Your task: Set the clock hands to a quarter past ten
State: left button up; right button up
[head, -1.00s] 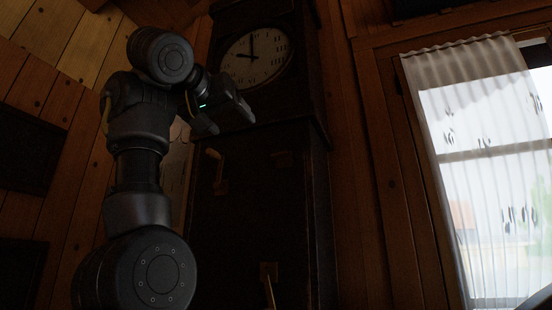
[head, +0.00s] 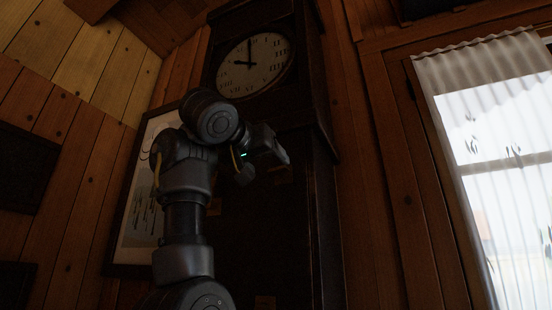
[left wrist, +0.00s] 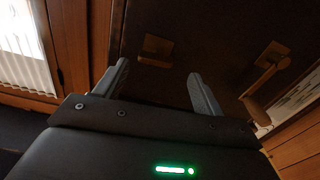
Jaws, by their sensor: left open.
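The clock face (head: 254,66) is a pale round dial high in a tall dark wooden case (head: 262,215). One hand (head: 250,49) points up to the top of the dial, and a second hand (head: 243,63) points left. My left gripper (head: 264,163) is open and empty below the dial, in front of the case, touching neither hand. In the left wrist view its two fingers (left wrist: 158,74) stand apart before the dark case front, with a small wooden block (left wrist: 155,49) and a wooden handle (left wrist: 266,74) beyond them. The dial is outside that view. My right gripper is not in view.
A framed picture (head: 140,215) hangs on the plank wall left of the case, partly behind my left arm. A curtained window (head: 490,130) is at the right. The space in front of the dial is clear.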

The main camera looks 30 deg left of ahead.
aim_at(275, 169)
pick_arm(q)
jog(key=w+p, duration=0.1)
jog(key=w, duration=0.1)
jog(key=w+p, duration=0.1)
jog(key=w, duration=0.1)
jog(key=shift+w+d+r, duration=0.15)
jog(key=shift+d, duration=0.05)
jog(key=shift+a, duration=0.15)
jog(key=shift+w, duration=0.1)
jog(key=c, duration=1)
jog(key=shift+o, duration=0.2)
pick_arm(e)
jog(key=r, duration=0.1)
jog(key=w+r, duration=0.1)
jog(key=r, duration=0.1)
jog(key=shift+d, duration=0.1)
